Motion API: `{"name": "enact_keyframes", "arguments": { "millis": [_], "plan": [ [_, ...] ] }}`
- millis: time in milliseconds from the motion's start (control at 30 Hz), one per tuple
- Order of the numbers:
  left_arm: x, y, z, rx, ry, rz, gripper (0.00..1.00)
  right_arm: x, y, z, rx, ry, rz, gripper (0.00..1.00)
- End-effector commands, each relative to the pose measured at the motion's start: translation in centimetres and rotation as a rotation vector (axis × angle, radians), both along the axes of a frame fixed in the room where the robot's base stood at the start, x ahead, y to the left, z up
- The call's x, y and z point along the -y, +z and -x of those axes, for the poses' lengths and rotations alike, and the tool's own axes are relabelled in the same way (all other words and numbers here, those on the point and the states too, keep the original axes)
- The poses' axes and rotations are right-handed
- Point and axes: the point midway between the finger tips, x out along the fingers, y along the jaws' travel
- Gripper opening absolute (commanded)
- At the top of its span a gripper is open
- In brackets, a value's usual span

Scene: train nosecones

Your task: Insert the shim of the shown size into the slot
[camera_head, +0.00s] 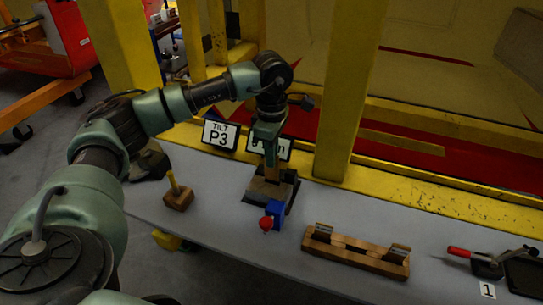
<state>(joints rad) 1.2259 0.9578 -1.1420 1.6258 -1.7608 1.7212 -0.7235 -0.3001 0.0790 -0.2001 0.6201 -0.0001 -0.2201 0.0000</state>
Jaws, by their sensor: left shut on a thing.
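My left gripper (271,172) points down over a dark flat base with wooden parts (264,193). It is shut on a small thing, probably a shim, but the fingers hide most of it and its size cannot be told. A sign (283,149) behind the gripper is partly covered; its number cannot be read fully. A long wooden block (352,252) with dark metal pieces near both ends lies to the right, apart from the gripper. I cannot tell whether the slot is in it. My right gripper is not in view.
A wooden block with a yellow handle (178,197) and a "TILT P3" sign (220,135) are left. A red-handled clamp (470,254) is right. Yellow posts (346,100) rise behind.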

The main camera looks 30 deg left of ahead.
Motion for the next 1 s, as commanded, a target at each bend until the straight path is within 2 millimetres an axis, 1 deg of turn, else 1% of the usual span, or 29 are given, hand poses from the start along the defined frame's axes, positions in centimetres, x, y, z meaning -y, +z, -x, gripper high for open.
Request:
{"name": "enact_keyframes", "arguments": {
  "millis": [767, 1000],
  "plan": [
    [0.01, 0.04, 0.0, 0.0, 0.0, 0.0, 0.0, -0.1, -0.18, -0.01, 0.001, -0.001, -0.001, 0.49],
    [0.0, -0.43, 0.01, 0.0, 0.0, 0.0, 0.0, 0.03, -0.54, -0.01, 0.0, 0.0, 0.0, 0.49]
  ]
}}
